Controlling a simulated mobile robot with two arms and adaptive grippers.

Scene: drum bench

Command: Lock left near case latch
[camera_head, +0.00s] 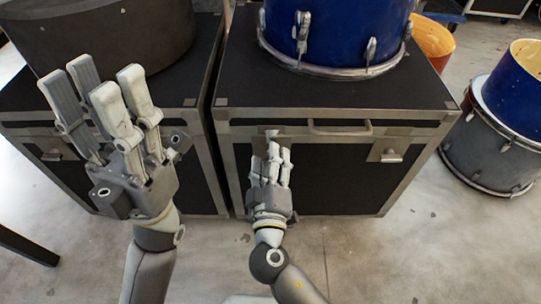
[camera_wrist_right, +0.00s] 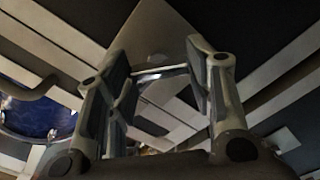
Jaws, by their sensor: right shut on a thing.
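The black case (camera_head: 345,95) with metal edging stands at the right of the head view. Its left near latch (camera_head: 271,133) is a small metal piece on the front face, mostly hidden by my right gripper (camera_head: 275,149). My right gripper reaches up to the latch and is closed on it. In the right wrist view the fingers (camera_wrist_right: 160,73) stand on either side of a thin metal latch part, with a plate behind it. Whether the latch is fastened is not clear. My left gripper (camera_head: 92,78) is open and empty, above the front of the left case.
The right near latch (camera_head: 388,153) and a handle (camera_head: 340,129) are on the same case front. A blue drum (camera_head: 335,35) stands on that case. A dark round case (camera_head: 100,35) sits on the left case. More drums (camera_head: 490,150) stand on the floor at right.

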